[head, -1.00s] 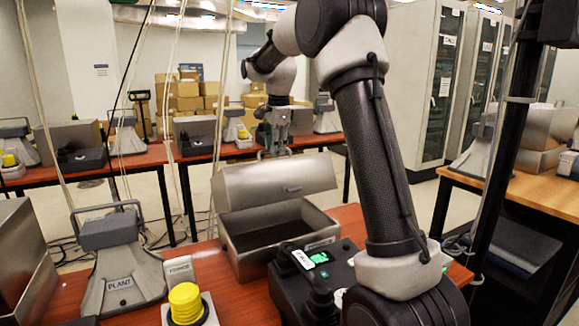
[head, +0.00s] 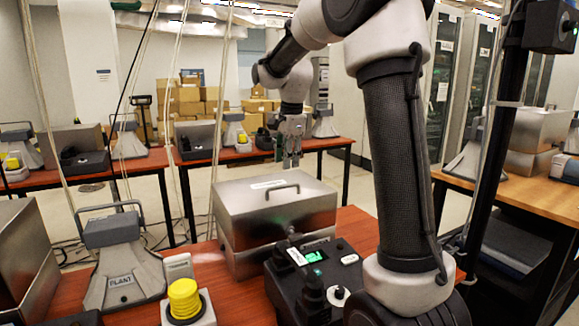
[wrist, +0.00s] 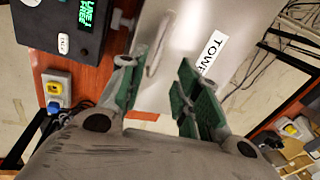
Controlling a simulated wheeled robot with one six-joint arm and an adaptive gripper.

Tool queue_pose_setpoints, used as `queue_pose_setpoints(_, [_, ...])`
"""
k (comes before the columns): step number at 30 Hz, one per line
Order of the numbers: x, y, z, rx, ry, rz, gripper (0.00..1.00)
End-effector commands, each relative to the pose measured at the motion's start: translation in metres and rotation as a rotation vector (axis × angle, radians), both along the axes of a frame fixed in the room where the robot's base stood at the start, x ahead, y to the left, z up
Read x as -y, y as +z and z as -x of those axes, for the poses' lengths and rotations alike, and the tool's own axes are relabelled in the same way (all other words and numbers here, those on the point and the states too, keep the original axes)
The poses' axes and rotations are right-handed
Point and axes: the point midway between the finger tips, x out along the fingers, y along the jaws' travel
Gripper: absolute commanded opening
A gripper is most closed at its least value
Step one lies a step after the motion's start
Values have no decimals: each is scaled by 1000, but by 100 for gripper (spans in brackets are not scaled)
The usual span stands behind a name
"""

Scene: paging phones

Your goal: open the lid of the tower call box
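The tower call box is a brushed-metal box (head: 240,262) on the red-brown table. Its lid (head: 240,207) is down on the box, with a bar handle (head: 283,189) and a white label on top. In the wrist view the lid (wrist: 196,28) shows the label "TOWE…" (wrist: 212,50), partly hidden by a finger. The handle (wrist: 159,47) appears there beyond the gap between the fingertips. My gripper (head: 290,158) is above the lid, beyond the handle in the head view. Its green-padded fingers (wrist: 157,68) are apart with nothing between them; I see no contact with the handle.
A grey "PLANT" phone (head: 122,275) and a yellow button (head: 185,300) are to the left. Cords hang nearby. A dark post (head: 497,150) stands at right.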

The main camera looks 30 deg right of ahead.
Motion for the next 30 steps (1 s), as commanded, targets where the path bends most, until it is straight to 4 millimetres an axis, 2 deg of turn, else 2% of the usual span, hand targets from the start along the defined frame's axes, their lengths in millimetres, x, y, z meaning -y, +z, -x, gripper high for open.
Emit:
queue_pose_setpoints(4, [0, -7, 3, -13, 183, 36, 33])
queue_pose_setpoints(10, [0, -20, 14, -40, 324, 59, 33])
queue_pose_setpoints(30, [-1, -23, 15, -45, 388, 69, 33])
